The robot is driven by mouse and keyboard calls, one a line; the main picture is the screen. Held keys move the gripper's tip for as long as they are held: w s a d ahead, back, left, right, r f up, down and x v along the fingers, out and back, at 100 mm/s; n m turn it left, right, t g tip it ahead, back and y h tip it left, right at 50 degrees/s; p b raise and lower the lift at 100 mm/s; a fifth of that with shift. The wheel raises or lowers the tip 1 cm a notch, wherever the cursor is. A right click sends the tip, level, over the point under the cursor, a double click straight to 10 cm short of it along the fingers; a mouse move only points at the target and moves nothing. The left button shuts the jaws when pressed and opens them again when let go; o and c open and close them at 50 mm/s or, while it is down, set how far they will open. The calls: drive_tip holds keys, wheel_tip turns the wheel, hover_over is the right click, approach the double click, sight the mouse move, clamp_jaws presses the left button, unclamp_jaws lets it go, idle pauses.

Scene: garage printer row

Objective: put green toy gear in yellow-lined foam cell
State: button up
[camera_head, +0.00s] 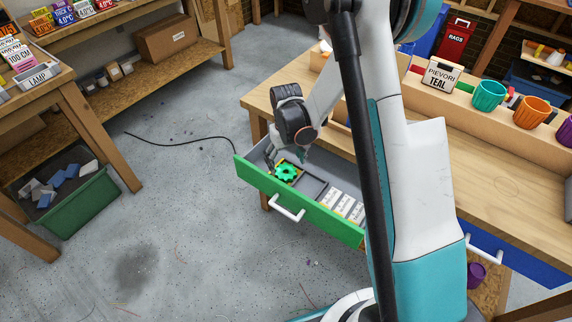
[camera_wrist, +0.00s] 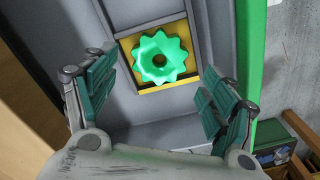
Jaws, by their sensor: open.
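The green toy gear (camera_head: 287,172) lies in the open drawer at its left end. In the wrist view the gear (camera_wrist: 160,58) sits flat over the yellow-lined foam cell (camera_wrist: 127,46), whose yellow shows around it. I cannot tell whether the gear is fully seated in the cell. My gripper (camera_head: 287,160) hangs over the left end of the drawer. In the wrist view my gripper (camera_wrist: 155,95) is open, its teal finger pads wide apart on either side below the gear, with nothing between them.
The drawer (camera_head: 248,183) has a green front with a white handle (camera_head: 288,210). Beside the gear are a dark compartment (camera_head: 313,187) and pale labelled pieces (camera_head: 342,206). The wooden worktop (camera_head: 262,97) overhangs the drawer's back. A black cable (camera_head: 185,142) lies on the floor.

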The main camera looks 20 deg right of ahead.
drive_tip(key=s+r+t+p, duration=0.15)
drive_tip(key=s+r, duration=0.25)
drive_tip(key=r, duration=0.9)
drive_tip(key=s+r+t+p, duration=0.15)
drive_tip(key=s+r, duration=0.35)
drive_tip(key=r, duration=0.8)
drive_tip(key=s+r+m+t, duration=0.1)
drive_tip(key=s+r+t, duration=0.3)
drive_tip(key=s, duration=1)
drive_tip(key=shift+r, duration=0.8)
drive_tip(key=shift+d, duration=0.1)
